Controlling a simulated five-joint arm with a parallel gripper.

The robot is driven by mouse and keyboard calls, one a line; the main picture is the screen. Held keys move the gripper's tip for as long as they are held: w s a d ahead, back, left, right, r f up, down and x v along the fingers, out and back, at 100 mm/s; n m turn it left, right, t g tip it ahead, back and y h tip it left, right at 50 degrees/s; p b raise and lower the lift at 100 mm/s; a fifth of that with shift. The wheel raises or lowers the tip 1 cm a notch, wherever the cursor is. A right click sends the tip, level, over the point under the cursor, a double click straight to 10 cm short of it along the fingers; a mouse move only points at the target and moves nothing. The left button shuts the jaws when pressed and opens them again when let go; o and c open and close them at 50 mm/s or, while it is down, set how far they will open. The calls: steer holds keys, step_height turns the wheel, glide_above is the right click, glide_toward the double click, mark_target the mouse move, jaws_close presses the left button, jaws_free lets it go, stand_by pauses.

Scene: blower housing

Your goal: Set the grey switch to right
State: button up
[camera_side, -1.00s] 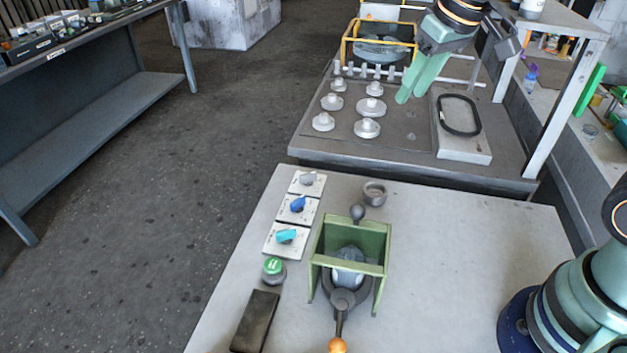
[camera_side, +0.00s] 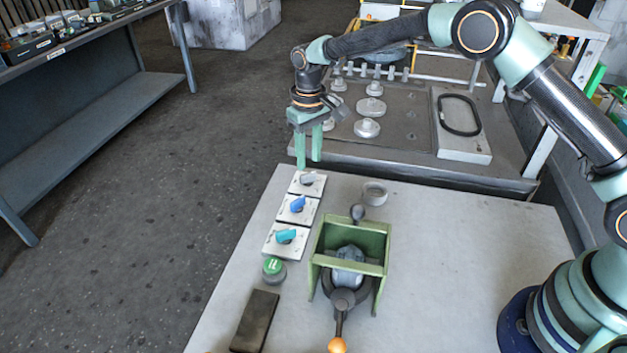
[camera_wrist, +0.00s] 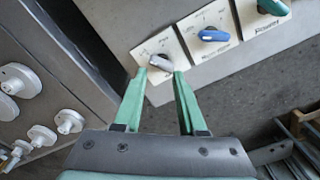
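The grey switch (camera_side: 307,179) is a small grey knob on a white plate at the far end of a row of three switches. The wrist view shows its knob (camera_wrist: 159,61) turned at a slant on the plate. My gripper (camera_side: 309,164) points down above the far edge of this plate, its green fingers apart. In the wrist view the fingertips (camera_wrist: 160,73) lie to either side of the grey knob in the picture, with nothing between them. I cannot tell the exact height of the fingertips above the plate.
A blue switch (camera_side: 298,204) and a teal switch (camera_side: 286,237) sit on plates beside it. A grey ring (camera_side: 374,194) lies to the right. A green frame (camera_side: 349,245) with an orange-tipped lever, a green button (camera_side: 272,267) and a dark block (camera_side: 255,321) stand nearer.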

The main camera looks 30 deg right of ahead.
mark_target(308, 173)
steer(key=shift+a+f, duration=0.15)
steer(key=shift+f, duration=1.55)
steer(key=shift+f+n, duration=0.15)
steer(key=shift+n, duration=0.35)
steer(key=n, duration=0.6)
steer(key=shift+s+f, duration=0.1)
steer(key=n, duration=0.3)
steer(key=shift+n, duration=0.4)
steer(key=n, duration=0.3)
steer(key=shift+f, duration=0.55)
jaws_close()
